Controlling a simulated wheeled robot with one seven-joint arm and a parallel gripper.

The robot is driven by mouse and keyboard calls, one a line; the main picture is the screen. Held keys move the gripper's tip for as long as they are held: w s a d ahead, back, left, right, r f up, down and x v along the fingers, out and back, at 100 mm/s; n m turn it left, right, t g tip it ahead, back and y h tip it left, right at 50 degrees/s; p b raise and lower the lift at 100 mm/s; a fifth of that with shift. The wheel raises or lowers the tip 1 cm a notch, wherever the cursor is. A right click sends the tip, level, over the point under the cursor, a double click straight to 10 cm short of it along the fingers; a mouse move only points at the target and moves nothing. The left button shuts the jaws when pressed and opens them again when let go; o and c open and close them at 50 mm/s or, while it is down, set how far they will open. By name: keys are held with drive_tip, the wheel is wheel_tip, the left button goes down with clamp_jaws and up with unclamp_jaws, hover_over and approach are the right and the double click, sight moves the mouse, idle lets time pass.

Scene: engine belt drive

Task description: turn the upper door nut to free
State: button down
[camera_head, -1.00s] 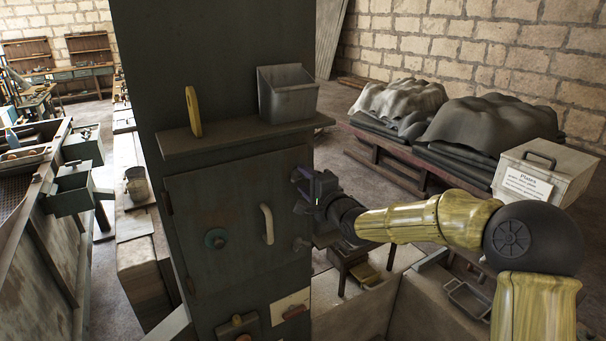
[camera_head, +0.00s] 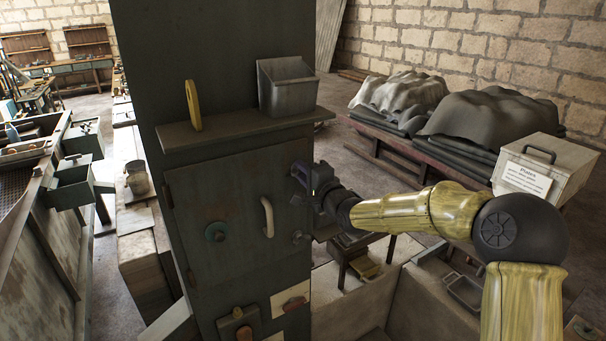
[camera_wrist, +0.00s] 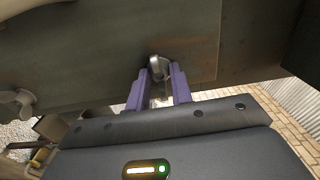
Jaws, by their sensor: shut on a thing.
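The upper door nut (camera_wrist: 155,62) is a small grey metal piece at the edge of the door. In the wrist view it sits between the purple fingertips of my gripper (camera_wrist: 159,72), which is shut on it. In the head view my gripper (camera_head: 302,174) reaches the door's right edge from the right and mostly hides this nut. The grey-green cabinet door (camera_head: 225,195) lies flat in its frame. A lower winged nut (camera_head: 300,238) is on the same edge below, and it also shows at the left of the wrist view (camera_wrist: 18,103).
A shelf (camera_head: 235,127) above holds a grey metal bin (camera_head: 287,88) and a yellow disc (camera_head: 193,105). A lidded box (camera_head: 540,165) stands at right, near my arm.

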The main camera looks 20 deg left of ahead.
drive_tip(key=shift+f+n+b, duration=0.15)
drive_tip(key=shift+n+b, duration=0.15)
drive_tip(key=shift+b, duration=0.15)
drive_tip(key=n+b, duration=0.2)
drive_tip(key=b, duration=0.1)
drive_tip(key=shift+f+n, duration=0.15)
drive_tip(key=shift+n, duration=0.25)
drive_tip(key=n+b, duration=0.7)
drive_tip(key=n, duration=0.2)
drive_tip(key=shift+n, duration=0.4)
drive_tip(key=n+b, duration=0.1)
drive_tip(key=n, duration=0.3)
drive_tip(key=shift+r+b, duration=0.2)
drive_tip(key=shift+b, duration=0.15)
drive_tip(key=shift+n, duration=0.3)
drive_tip(key=c, duration=1.3)
unclamp_jaws()
drive_tip(key=shift+o, duration=0.2)
